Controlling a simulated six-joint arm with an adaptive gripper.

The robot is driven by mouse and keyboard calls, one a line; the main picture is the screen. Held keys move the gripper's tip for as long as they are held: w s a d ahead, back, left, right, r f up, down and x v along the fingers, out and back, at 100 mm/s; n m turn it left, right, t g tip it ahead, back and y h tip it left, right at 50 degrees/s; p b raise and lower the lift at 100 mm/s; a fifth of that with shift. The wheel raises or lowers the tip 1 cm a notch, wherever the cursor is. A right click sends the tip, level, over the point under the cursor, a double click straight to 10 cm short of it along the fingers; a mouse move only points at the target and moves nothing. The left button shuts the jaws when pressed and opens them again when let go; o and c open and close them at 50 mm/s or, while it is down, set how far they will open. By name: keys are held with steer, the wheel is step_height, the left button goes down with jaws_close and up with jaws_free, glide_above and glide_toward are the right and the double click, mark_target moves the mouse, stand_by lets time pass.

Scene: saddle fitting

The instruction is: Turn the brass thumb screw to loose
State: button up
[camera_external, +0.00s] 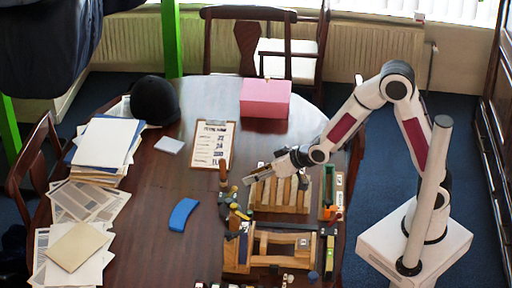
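My gripper (249,180) reaches in from the right, above the slotted wooden rack (290,204) near its far left corner. It is small and seen from the side, so I cannot tell whether its fingers are open or shut, or whether they hold anything. A wooden frame fixture (275,251) stands on the table in front of the rack. I cannot clearly make out the brass thumb screw. Yellow and dark tools (238,213) lie crowded to the left of the rack and fixture, with a wooden handle upright behind them.
A green-edged tray (328,190) stands right of the rack. A blue curved piece (183,214) lies left of the tools. A clipboard (212,145), pink box (265,98) and black cap (155,101) sit farther back. Papers (104,143) cover the table's left side. The middle-left tabletop is clear.

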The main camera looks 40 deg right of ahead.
steer(key=a+t+y, duration=0.1)
steer(key=a, duration=0.2)
step_height(320, 180, up, 2)
steer(key=n+t+y, duration=0.4)
glide_above(233, 207)
steer(key=v, duration=0.3)
steer(key=shift+f, duration=0.3)
steer(key=shift+w+a+f, duration=0.3)
steer(key=shift+w+f, duration=0.1)
steer(key=shift+f, duration=0.7)
steer(key=shift+w+a+f, duration=0.25)
steer(key=shift+w+f, duration=0.2)
steer(key=shift+f, duration=0.6)
steer(key=shift+w+a+f, duration=0.3)
steer(key=shift+w+f, duration=0.1)
steer(key=shift+f, duration=0.7)
